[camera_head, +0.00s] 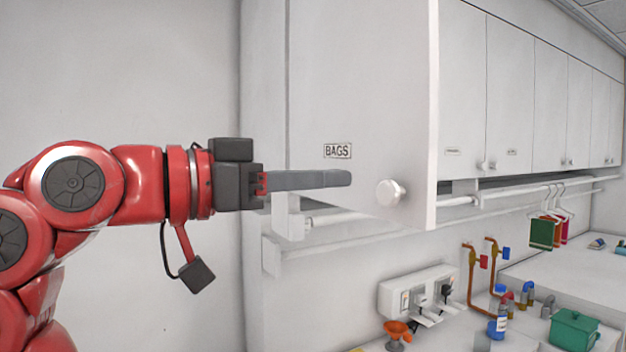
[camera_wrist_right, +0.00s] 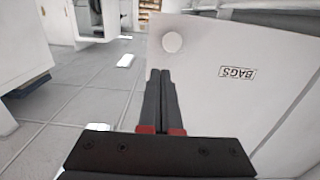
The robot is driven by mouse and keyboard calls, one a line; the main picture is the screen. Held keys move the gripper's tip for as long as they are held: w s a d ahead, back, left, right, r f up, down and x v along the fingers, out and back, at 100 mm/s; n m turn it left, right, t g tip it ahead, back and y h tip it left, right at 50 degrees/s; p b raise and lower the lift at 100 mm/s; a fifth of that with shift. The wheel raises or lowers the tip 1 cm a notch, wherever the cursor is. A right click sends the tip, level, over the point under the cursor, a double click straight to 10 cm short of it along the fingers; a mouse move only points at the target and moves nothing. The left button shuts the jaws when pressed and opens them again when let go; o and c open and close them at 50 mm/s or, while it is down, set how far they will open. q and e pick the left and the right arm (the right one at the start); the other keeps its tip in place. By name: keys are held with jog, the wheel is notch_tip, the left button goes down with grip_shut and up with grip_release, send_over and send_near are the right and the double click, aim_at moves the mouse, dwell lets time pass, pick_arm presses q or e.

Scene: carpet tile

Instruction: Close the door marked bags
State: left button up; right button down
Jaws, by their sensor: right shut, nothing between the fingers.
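The white door marked BAGS (camera_head: 350,90) stands partly open, its free edge swung out from the wall cabinet. Its label (camera_head: 337,151) and round white knob (camera_head: 391,193) are on the face towards me. My right gripper (camera_head: 350,178) is shut and empty, its fingers in front of the door's lower part, just left of the knob and below the label. I cannot tell whether they touch the door. In the right wrist view the shut fingers (camera_wrist_right: 160,72) point along the door (camera_wrist_right: 210,100), with the knob (camera_wrist_right: 173,42) beyond their tips. My left gripper is out of view.
A row of closed cabinet doors (camera_head: 510,90) continues to the right. A white rail (camera_head: 540,190) with hangers and small coloured cloths (camera_head: 541,234) runs below. A socket box (camera_head: 420,290), taps, a bottle and a green box (camera_head: 574,330) are lower right.

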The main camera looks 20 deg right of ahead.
aim_at(414, 173)
jog(key=d+p, duration=0.1)
jog(key=d, duration=0.2)
jog(key=d+p, duration=0.2)
jog(key=d, duration=0.1)
jog(key=d+p, duration=0.2)
jog(key=d, duration=0.1)
jog(key=shift+w+d+r, duration=0.15)
jog(key=shift+d+r, duration=0.05)
jog(key=shift+r, duration=0.05)
jog(key=shift+d+f+p, duration=0.1)
jog(key=shift+d+p, duration=0.2)
jog(key=shift+d, duration=0.05)
jog(key=shift+d, duration=0.1)
